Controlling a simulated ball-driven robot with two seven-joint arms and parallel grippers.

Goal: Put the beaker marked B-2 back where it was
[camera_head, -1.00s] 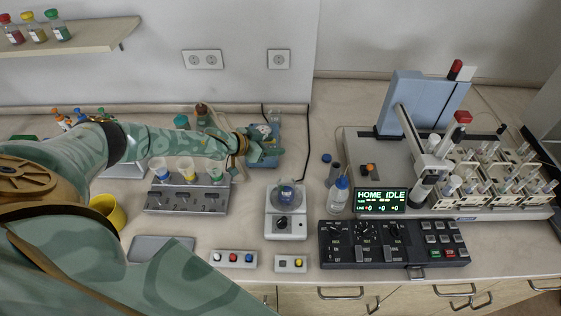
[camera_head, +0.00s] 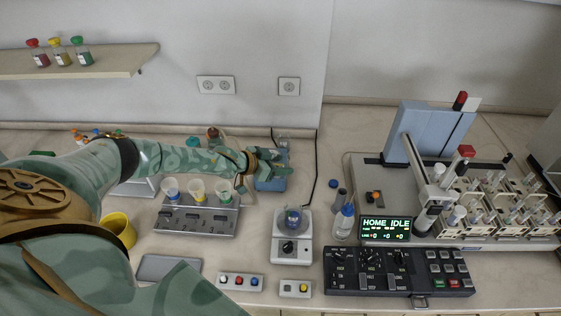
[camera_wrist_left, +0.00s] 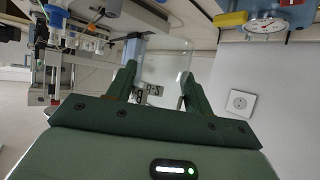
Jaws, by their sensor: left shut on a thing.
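My left gripper (camera_head: 276,170) reaches across the bench from the left, over the blue instrument (camera_head: 268,185) at the back. In the left wrist view, its two green fingers (camera_wrist_left: 160,88) are shut on the clear glass beaker marked B-2 (camera_wrist_left: 168,62). The beaker looks empty, and its dark marking shows near the fingers. In the head view the held beaker is hard to make out behind the gripper. My right gripper is not in view.
A grey rack with coloured cups (camera_head: 187,222) stands left of the hotplate. A wash bottle (camera_head: 344,221), a black control panel (camera_head: 400,271) and the sampler machine (camera_head: 475,243) are to the right. The front-middle bench is partly clear.

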